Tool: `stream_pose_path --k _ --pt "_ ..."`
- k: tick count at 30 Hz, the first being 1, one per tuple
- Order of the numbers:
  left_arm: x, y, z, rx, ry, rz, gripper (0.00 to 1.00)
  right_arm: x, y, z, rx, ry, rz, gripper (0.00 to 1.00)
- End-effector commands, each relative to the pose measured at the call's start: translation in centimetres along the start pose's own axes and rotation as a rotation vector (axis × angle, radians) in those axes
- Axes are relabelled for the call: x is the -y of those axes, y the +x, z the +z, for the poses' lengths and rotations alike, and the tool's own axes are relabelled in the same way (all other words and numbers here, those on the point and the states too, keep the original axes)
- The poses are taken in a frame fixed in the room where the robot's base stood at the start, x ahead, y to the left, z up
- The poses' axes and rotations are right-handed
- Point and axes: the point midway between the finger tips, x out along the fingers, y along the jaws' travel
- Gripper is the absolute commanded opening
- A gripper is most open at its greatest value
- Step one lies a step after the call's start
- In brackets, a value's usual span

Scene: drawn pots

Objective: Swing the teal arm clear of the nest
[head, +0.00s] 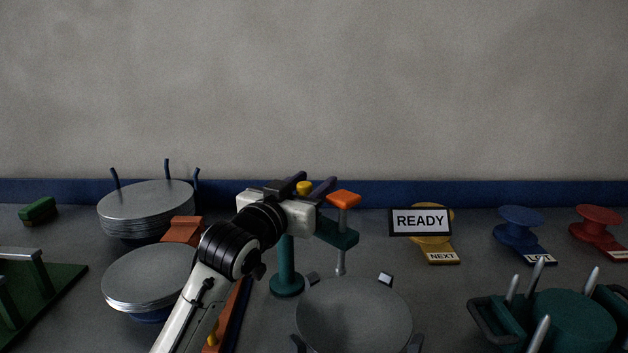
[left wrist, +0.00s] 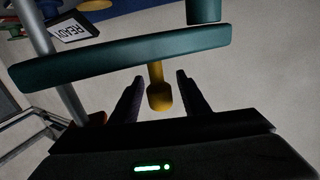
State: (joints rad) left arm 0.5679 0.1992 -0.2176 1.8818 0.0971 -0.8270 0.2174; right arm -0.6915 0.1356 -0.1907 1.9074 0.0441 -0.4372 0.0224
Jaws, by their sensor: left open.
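The teal arm (head: 337,236) reaches right from a teal post (head: 286,268). An orange-topped rod (head: 343,199) passes through its end and hangs over the back edge of the nest (head: 386,279), where a grey disc (head: 355,318) lies. A yellow peg (head: 304,187) belongs to the arm; in the left wrist view, the peg (left wrist: 159,94) stands out from the teal bar (left wrist: 120,58). My left gripper (head: 317,182) is open, its fingers on either side of the peg with gaps visible in the left wrist view (left wrist: 158,92). My right gripper is out of view.
Stacks of grey discs (head: 146,197) (head: 150,275) stand to the left. A READY sign (head: 420,221) stands behind the nest, by a yellow NEXT button (head: 440,250). Blue (head: 520,218) and red (head: 598,218) knobs and a teal fixture with metal pins (head: 572,318) are at right.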

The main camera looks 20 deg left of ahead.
Motion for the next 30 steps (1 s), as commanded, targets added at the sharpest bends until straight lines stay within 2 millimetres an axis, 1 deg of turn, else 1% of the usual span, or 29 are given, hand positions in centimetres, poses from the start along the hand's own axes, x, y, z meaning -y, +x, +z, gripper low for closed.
stream_pose_path --k 3,11,12,14,15,19,20,26,30 --pt "0.0 0.7 0.0 0.0 0.0 0.0 0.42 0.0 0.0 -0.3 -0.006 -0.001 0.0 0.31" --pt "0.0 0.8 0.0 -0.001 0.0 0.001 0.42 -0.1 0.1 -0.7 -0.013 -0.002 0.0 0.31" --pt "0.0 0.8 0.0 0.0 0.0 0.001 0.4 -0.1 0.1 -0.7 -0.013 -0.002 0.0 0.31" --pt "0.0 0.8 0.0 0.0 0.0 0.0 0.3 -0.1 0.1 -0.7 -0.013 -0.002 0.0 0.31" --pt "0.0 0.8 0.0 0.0 0.0 0.0 0.23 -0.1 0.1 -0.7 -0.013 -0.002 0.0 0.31" --pt "0.0 0.8 0.0 0.0 0.0 0.0 0.01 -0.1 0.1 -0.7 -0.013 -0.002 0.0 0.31" --pt "0.0 0.8 0.0 0.0 0.0 0.0 0.0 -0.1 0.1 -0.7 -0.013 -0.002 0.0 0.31" --pt "0.1 0.9 0.0 0.0 -0.001 -0.005 0.0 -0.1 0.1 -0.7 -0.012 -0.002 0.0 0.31" --pt "1.2 1.4 0.1 0.002 -0.003 -0.043 0.0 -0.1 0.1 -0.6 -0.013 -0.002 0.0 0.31"
